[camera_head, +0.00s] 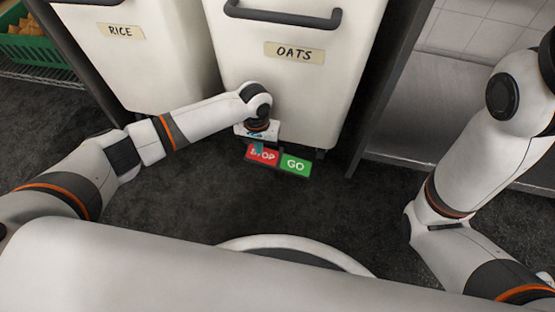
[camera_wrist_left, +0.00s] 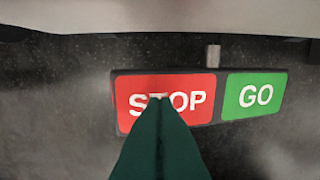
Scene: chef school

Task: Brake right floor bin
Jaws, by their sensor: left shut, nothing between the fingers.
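The right floor bin is the white bin labelled OATS (camera_head: 330,85), with a dark handle on its upper front. At its foot is a brake pedal with a red STOP half (camera_head: 262,155) and a green GO half (camera_head: 295,164). My left gripper (camera_head: 258,147) is shut and empty, pointing down at the STOP half. In the left wrist view its teal fingers (camera_wrist_left: 160,105) overlap the lower middle of the red STOP half (camera_wrist_left: 195,98); I cannot tell whether they touch it. The green GO half (camera_wrist_left: 254,95) is clear to the right. My right gripper is out of view.
A white bin labelled RICE (camera_head: 145,60) stands to the left. A green crate of food (camera_head: 35,50) sits on a wire shelf at upper left. A dark upright post (camera_head: 385,75) stands right of the OATS bin. Dark floor (camera_head: 190,205) is open in front.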

